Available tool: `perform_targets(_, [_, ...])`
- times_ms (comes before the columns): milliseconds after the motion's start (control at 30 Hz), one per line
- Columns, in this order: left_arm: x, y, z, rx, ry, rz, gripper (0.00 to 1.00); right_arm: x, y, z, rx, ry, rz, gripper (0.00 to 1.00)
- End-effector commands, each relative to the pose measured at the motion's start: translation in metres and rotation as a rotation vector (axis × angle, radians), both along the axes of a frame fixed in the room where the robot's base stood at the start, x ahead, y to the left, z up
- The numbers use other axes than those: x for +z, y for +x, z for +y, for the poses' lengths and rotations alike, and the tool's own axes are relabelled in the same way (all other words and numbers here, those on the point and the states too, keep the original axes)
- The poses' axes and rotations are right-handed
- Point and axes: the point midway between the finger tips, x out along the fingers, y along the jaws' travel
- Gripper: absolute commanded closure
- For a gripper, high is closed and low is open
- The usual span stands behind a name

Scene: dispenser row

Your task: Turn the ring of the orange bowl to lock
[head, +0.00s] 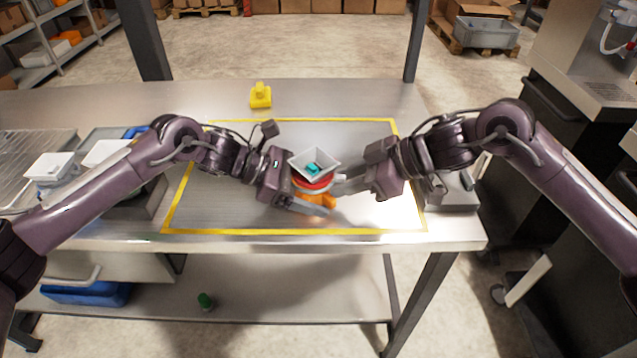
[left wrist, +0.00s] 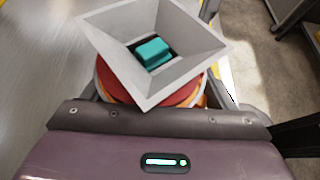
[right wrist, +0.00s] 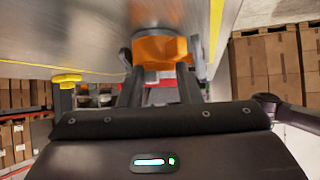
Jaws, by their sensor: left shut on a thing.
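The orange bowl (head: 327,200) stands near the table's front middle; it also shows in the right wrist view (right wrist: 160,48). Above it are a pale band and a red band (left wrist: 180,92), then a square grey funnel (head: 301,162) with a teal block (left wrist: 152,52) inside. I cannot tell which band is the ring. My left gripper (head: 308,204) is shut on the orange bowl from the left, its fingers partly hidden under the funnel. My right gripper (right wrist: 160,62) reaches in from the right, fingers apart, at the height of the bands; contact is unclear.
A yellow object (head: 260,96) stands on the table's back, outside the yellow tape outline (head: 300,231). Trays with white-lidded containers (head: 50,167) stand at the left, a grey box (head: 452,190) at the right. The taped area around the bowl is mostly clear.

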Motion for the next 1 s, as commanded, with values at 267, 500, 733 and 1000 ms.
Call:
perform_targets(267, [-0.003,0.000,0.001,0.003,0.005,0.003,0.35,0.000,-0.006,0.004,0.001,0.001,0.000,0.69])
perform_targets(500, [-0.003,0.000,0.001,0.003,0.005,0.003,0.35,0.000,-0.007,0.005,0.003,0.002,-0.001,0.69])
perform_targets(733, [-0.003,0.000,0.001,0.001,0.005,0.003,0.35,0.000,-0.009,0.006,0.004,0.002,0.000,0.69])
perform_targets(1000, [-0.003,0.000,0.000,0.001,0.004,0.003,0.35,0.000,-0.015,0.011,0.007,0.002,0.001,0.69])
